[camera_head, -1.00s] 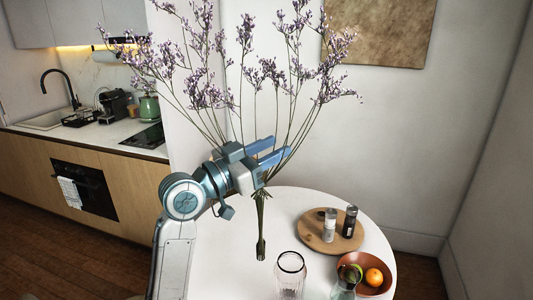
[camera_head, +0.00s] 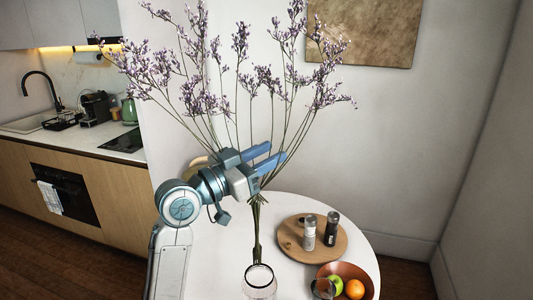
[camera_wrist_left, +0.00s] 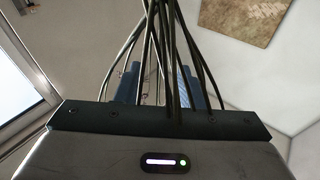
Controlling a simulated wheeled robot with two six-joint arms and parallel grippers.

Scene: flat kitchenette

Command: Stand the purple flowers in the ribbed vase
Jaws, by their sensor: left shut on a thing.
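The purple flowers (camera_head: 205,100) are a tall spread of thin stems with small lilac blossoms. My left gripper (camera_head: 268,160) is shut around their stems, and the bundle hangs nearly upright with its stem ends down. The stems also pass between the fingers in the left wrist view (camera_wrist_left: 165,60). The clear glass ribbed vase (camera_head: 259,287) stands at the table's front, cut off by the picture's lower edge. The stem ends meet its dark rim in the picture; I cannot tell whether they are inside or behind it. My right gripper is not in view.
The round white table (camera_head: 215,245) carries a wooden board (camera_head: 290,235) with two shakers (camera_head: 332,228). A brown bowl (camera_head: 367,276) holds a green apple (camera_head: 337,284) and an orange (camera_head: 354,289).

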